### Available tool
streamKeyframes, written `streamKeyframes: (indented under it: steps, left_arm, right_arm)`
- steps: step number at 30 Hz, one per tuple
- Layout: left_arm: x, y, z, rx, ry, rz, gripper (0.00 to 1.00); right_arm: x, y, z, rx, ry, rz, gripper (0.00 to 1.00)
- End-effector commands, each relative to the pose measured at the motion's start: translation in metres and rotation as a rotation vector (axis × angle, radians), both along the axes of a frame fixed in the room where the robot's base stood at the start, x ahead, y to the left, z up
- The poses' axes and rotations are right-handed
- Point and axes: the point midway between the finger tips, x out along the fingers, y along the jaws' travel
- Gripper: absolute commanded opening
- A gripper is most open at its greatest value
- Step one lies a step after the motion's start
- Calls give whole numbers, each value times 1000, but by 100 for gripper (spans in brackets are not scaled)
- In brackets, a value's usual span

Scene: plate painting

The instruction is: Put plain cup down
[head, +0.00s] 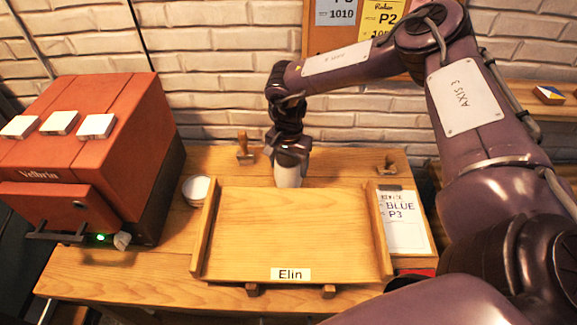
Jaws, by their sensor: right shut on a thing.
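My right gripper (290,160) points down behind the tray's far edge. It is shut on a plain white cup (288,177), whose upper part the gripper hides. The cup is upright at the far edge of the wooden tray (290,230); I cannot tell whether its bottom touches the table. A second white vessel (196,190), round and open at the top, stands left of the tray. My left gripper is not in view.
A red kiln-like machine (100,150) fills the table's left side. Wooden-handled tools (244,152) stand at the back left and back right (387,166). A paper reading BLUE P3 (405,225) lies right of the tray. The tray, labelled Elin (291,275), is empty.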

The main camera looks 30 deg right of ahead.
Motion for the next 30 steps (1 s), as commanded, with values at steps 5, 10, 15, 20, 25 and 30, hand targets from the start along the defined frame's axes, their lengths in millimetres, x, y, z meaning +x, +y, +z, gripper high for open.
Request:
streamKeyframes:
  steps: [5,10,15,20,25,30]
  left_arm:
    - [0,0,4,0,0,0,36]
    - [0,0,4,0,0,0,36]
    - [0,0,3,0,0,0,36]
    - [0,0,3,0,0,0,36]
    - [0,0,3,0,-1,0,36]
    - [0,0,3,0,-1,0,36]
  right_arm:
    - [0,0,-17,1,-1,0,39]
    - [1,0,-18,1,-2,0,39]
    - [0,0,-20,1,-1,0,39]
    - [0,0,-21,0,0,0,86]
    - [0,0,-21,0,0,0,91]
    - [0,0,-19,1,-1,0,91]
